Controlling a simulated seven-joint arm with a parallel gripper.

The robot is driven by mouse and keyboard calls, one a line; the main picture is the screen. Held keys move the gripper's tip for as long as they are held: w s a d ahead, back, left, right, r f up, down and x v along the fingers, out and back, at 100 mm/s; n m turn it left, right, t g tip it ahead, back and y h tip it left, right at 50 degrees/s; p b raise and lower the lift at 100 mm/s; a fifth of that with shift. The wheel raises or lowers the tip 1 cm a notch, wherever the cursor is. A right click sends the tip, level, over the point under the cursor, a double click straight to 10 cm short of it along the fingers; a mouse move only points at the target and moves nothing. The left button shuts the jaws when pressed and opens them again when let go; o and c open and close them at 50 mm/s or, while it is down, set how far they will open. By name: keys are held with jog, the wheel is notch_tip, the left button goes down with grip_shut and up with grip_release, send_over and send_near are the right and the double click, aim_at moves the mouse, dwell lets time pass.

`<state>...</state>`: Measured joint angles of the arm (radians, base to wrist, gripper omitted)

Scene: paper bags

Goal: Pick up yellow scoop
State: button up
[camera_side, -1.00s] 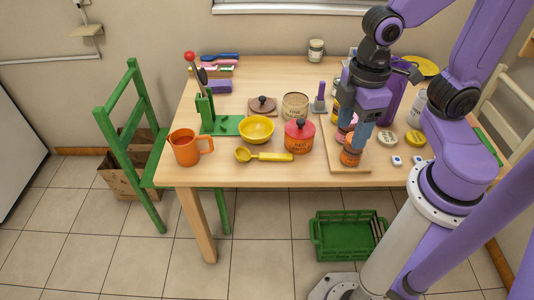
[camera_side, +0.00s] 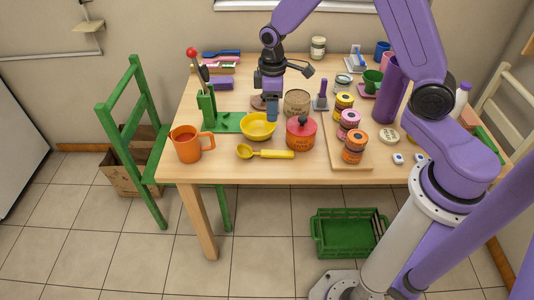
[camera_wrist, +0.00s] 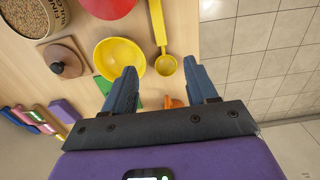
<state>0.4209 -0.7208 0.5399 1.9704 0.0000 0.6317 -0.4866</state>
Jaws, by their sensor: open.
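The yellow scoop (camera_side: 268,153) lies flat near the front edge of the table, its round bowl to the left and its handle to the right. It also shows in the wrist view (camera_wrist: 160,40), with the bowl towards my fingers. My gripper (camera_side: 272,110) is open and empty above the table, over the area of the yellow bowl, behind the scoop in the side view. In the wrist view my two blue fingers (camera_wrist: 163,85) are spread apart, with the scoop's bowl beyond the gap between them.
The yellow bowl (camera_side: 257,126) stands just behind the scoop, and a red lidded pot (camera_side: 300,132) stands at its right. An orange mug (camera_side: 187,144) is to the left. A wooden board (camera_side: 345,160) with stacked jars lies further right. Bare table lies in front of the scoop.

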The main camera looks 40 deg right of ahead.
aim_at(271, 152)
notch_tip(271, 152, down, 17)
jog(key=shift+f, duration=0.1)
jog(key=shift+w, duration=0.1)
dwell(0.7)
grip_shut()
